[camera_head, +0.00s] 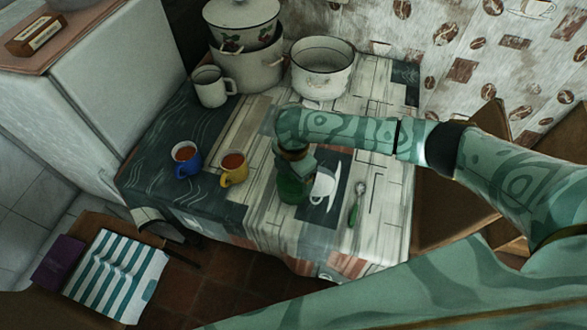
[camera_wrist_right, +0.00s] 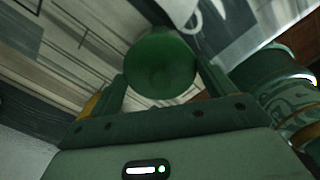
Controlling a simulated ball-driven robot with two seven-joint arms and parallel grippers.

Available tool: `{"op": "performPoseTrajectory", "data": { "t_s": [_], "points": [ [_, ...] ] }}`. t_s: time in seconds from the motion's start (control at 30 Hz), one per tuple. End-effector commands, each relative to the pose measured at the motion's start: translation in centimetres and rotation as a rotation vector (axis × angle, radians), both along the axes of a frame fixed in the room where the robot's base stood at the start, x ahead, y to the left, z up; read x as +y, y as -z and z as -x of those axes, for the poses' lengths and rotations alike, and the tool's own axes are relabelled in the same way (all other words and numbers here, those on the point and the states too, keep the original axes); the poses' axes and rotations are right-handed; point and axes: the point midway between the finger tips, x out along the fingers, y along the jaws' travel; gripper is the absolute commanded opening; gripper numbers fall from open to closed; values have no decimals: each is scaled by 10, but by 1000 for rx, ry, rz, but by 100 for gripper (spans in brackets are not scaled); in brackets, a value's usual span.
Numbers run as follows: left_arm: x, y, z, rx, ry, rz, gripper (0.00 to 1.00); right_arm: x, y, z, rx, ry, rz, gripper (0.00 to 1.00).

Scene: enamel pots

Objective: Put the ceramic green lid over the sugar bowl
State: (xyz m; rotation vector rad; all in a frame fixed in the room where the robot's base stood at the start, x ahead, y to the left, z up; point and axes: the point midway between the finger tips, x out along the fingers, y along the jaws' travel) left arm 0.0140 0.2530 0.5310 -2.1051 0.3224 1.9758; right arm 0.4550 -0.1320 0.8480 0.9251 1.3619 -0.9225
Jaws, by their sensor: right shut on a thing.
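In the head view my right gripper (camera_head: 295,166) points down over the front middle of the table, partly hidden by my own wrist. A green ceramic body (camera_head: 292,190) shows directly below it; I take this to be the sugar bowl, though its outline is partly covered. In the right wrist view the gripper (camera_wrist_right: 162,88) is shut on a round green piece, which I take to be the green lid (camera_wrist_right: 160,68). I cannot tell whether the lid touches the bowl. My left gripper is not in view.
A blue mug (camera_head: 187,162) and a yellow mug (camera_head: 233,171) stand left of the gripper. A spoon (camera_head: 356,203) lies to its right.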

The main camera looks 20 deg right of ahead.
Motion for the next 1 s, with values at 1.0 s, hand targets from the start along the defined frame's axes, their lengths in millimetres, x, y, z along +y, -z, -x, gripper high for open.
{"op": "performPoseTrajectory", "data": {
  "t_s": [1.0],
  "points": [
    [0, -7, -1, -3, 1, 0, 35, 0, 2, 0, 0, 0, -1, 100]
  ]
}}
